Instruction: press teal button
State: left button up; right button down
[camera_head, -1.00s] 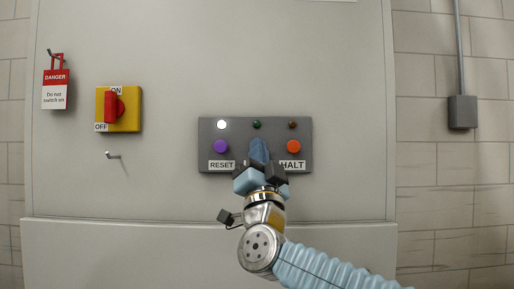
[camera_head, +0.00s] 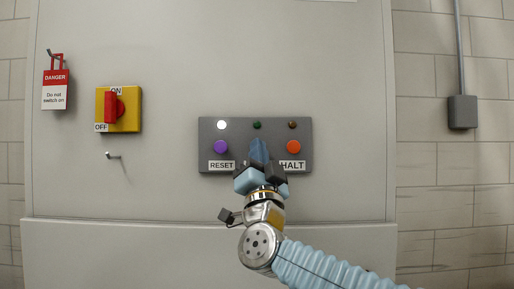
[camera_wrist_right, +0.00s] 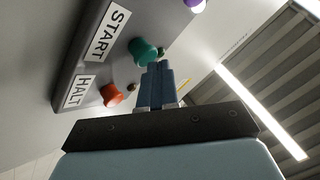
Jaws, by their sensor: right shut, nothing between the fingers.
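The teal button (camera_wrist_right: 143,50) shows in the right wrist view, beside the START label (camera_wrist_right: 108,33). In the head view my right gripper hides it. My right gripper (camera_head: 259,148) is shut and empty, in front of the middle of the grey button panel (camera_head: 208,132). In the wrist view its fingertips (camera_wrist_right: 158,68) are close to the teal button's edge; I cannot tell whether they touch it. My left gripper is not in view.
A purple button (camera_head: 221,147) with a RESET label is left on the panel, and an orange button (camera_head: 293,147) with a HALT label is right. A white lamp (camera_head: 222,125) is lit. A red and yellow switch (camera_head: 118,108), a hook (camera_head: 112,156) and a danger tag (camera_head: 55,90) are further left.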

jog(key=shift+w, duration=0.75)
dwell(0.5)
jog(key=shift+s, duration=0.1)
jog(key=shift+s+b, duration=0.6)
jog(key=shift+s, duration=0.55)
jog(key=shift+s, duration=0.1)
jog(key=s+b, duration=0.2)
jog(key=s, duration=0.2)
jog(key=shift+s, duration=0.4)
